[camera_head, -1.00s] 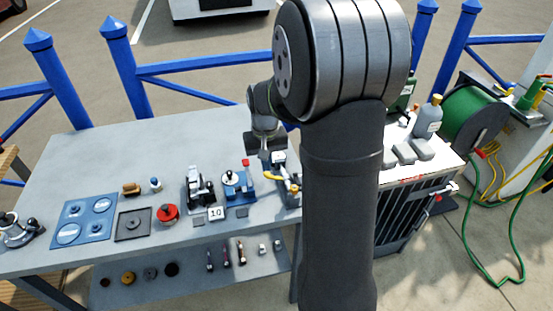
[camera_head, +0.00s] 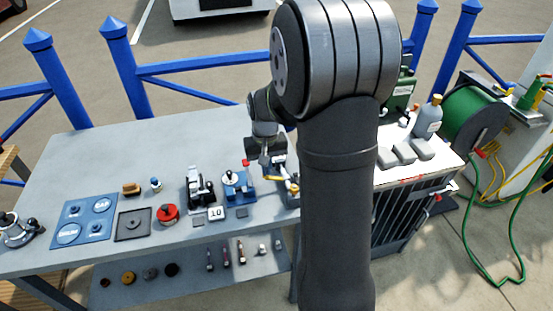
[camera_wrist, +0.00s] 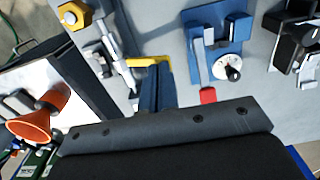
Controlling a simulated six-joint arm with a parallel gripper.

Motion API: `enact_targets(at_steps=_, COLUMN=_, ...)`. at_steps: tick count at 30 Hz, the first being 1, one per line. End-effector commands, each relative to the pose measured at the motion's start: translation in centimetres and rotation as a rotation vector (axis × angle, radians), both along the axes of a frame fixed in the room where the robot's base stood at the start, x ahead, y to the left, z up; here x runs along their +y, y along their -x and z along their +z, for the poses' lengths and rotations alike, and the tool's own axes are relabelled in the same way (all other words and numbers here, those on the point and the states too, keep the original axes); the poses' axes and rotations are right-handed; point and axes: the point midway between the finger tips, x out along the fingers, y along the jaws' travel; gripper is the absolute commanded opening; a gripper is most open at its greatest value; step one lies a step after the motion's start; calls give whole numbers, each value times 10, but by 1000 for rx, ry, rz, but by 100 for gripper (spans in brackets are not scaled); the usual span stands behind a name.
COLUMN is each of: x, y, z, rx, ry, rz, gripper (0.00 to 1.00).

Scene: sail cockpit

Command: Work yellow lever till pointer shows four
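The yellow lever (camera_head: 294,187) is at the right end of the grey table, on a small device partly hidden by my arm. The pointer's reading cannot be made out. My gripper (camera_head: 267,158) is over the table, just behind this device in the head view. Its dark front edge fills the bottom of the wrist view.
Left of the lever is a blue device (camera_head: 238,185) with a red-tipped handle (camera_wrist: 208,96) and white dial (camera_wrist: 231,67). A black and silver device (camera_head: 200,185) and a "10" card (camera_head: 216,213) are farther left. An orange funnel (camera_wrist: 33,125) shows in the wrist view. The back table is clear.

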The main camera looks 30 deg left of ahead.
Motion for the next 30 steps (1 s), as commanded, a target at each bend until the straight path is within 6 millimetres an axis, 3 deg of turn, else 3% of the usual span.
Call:
enact_targets(at_steps=19, x=-1, y=0, z=-27, rx=2, ry=2, rz=0, gripper=0)
enact_targets(at_steps=30, x=0, y=0, z=-8, rx=0, ry=0, rz=0, gripper=0)
